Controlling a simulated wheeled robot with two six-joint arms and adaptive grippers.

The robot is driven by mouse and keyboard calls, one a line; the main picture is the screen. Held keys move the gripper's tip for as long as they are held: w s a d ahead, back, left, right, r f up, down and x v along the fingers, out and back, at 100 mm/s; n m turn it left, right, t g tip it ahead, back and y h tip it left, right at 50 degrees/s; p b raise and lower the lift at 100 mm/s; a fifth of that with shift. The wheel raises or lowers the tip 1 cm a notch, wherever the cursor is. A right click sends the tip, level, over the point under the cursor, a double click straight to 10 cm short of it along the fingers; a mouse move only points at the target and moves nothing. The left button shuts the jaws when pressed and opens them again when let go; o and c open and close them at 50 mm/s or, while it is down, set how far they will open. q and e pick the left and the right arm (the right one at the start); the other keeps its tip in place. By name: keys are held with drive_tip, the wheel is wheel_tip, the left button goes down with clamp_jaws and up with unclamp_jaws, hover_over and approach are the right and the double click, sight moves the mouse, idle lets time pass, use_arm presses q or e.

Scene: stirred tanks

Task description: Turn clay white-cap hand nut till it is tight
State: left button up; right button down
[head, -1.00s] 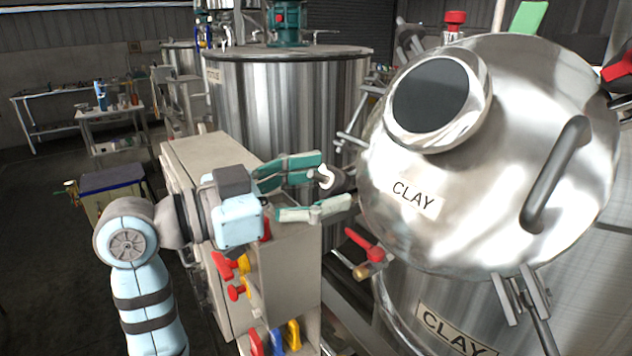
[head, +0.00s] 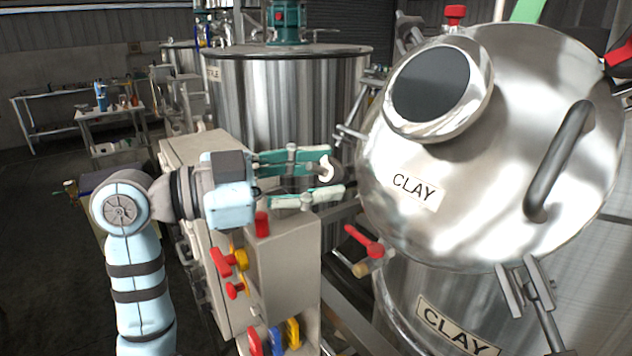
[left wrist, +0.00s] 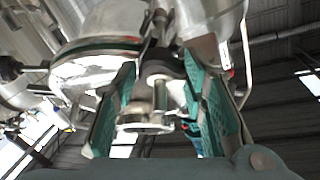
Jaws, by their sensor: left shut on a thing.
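The clay tank's tilted steel lid (head: 500,130) with its CLAY label fills the right of the head view. The white-cap hand nut (head: 326,168) shows as a curved white piece at the lid's left edge. My left gripper (head: 335,178) has its teal-padded fingers on either side of it, shut on it. In the left wrist view the fingers (left wrist: 158,68) flank a metal bolt (left wrist: 160,95) and grey parts; the white cap cannot be made out clearly there. The fingers partly hide the nut's body. My right gripper is not in view.
A grey cabinet (head: 285,265) with red, yellow and blue handles stands below my left gripper. A red-handled valve (head: 362,241) sits under the lid's left edge. Another steel tank (head: 290,110) stands behind. The lid has a large grey handle (head: 560,160).

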use_arm(q)
drive_tip(key=m+g, duration=0.2)
drive_tip(key=m, duration=0.1)
drive_tip(key=shift+w+r+m, duration=0.1)
drive_tip(key=shift+w+m, duration=0.05)
drive_tip(key=shift+m, duration=0.25)
drive_tip(key=m+g, duration=0.2)
drive_tip(key=m, duration=0.1)
drive_tip(key=shift+w+r+y, duration=0.1)
drive_tip(key=shift+r+y, duration=0.05)
drive_tip(key=shift+y, duration=0.15)
drive_tip(key=m+g, duration=0.1)
drive_tip(key=m, duration=0.1)
drive_tip(key=m+y+p, duration=0.1)
drive_tip(key=m, duration=0.1)
drive_tip(key=shift+w+r+g, duration=0.1)
drive_tip(key=shift+r+g, duration=0.1)
drive_tip(key=shift+g, duration=0.2)
drive_tip(key=shift+w+m+g+y+p, duration=0.1)
drive_tip(key=shift+m+g+y+p, duration=0.4)
drive_tip(key=shift+m+y+p, duration=0.95)
drive_tip(key=shift+m+h+b, duration=0.3)
drive_tip(key=shift+m+h, duration=0.05)
drive_tip(key=shift+m, duration=0.1)
drive_tip(key=o, duration=1.2)
drive_tip(key=shift+c, duration=0.2)
